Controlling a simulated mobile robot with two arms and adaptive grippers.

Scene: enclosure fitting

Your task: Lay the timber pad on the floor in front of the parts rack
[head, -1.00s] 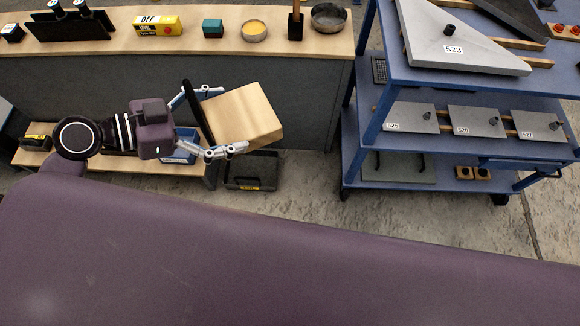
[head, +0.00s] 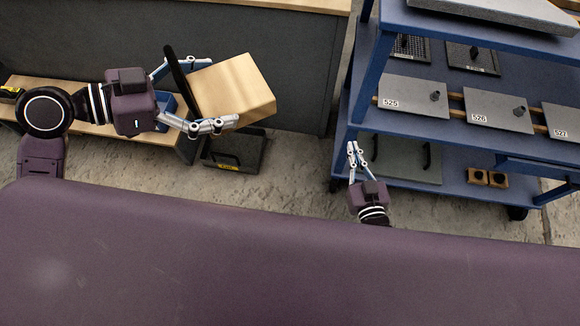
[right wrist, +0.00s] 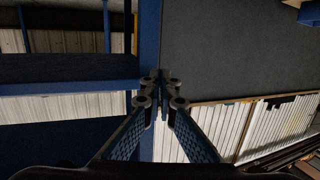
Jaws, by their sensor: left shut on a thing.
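The pad is slightly tilted in the picture. The blue parts rack (head: 362,75) stands to the right of the pad. My right gripper (head: 356,148) is in front of the rack's lower left, its fingers close together and holding nothing; its tips meet in the right wrist view (right wrist: 160,78). Concrete floor (head: 300,185) shows before the rack.
A black case (head: 235,150) lies on the floor below the pad. A low wooden shelf (head: 100,128) runs along the bench (head: 300,60). Grey numbered plates (head: 412,92) lie on the rack's middle shelf. My purple body covers the lower picture.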

